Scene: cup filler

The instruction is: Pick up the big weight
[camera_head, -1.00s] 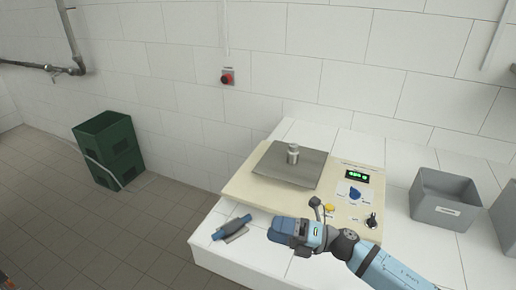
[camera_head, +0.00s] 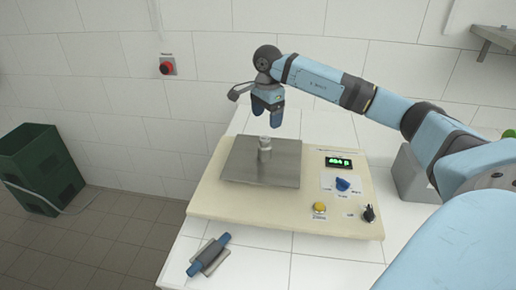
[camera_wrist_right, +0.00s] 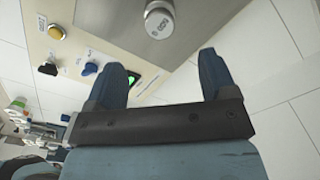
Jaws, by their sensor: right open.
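The big weight (camera_head: 265,147) is a small silvery metal cylinder with a knob, standing upright on the scale's square steel plate (camera_head: 242,168). In the right wrist view the weight (camera_wrist_right: 159,21) shows at the top edge, seen from above, apart from the fingers. My right gripper (camera_head: 267,118) points down above the weight, with a gap between them. In the right wrist view its two blue fingers (camera_wrist_right: 166,72) are spread with nothing between them. My left gripper is not in view.
The cream scale (camera_head: 290,217) has a lit green display (camera_head: 338,162), a blue knob (camera_head: 342,184) and a yellow button (camera_head: 319,207). A blue cylinder on a grey holder (camera_head: 209,255) lies at the table's front left. A grey bin (camera_head: 408,178) stands right, partly behind my arm.

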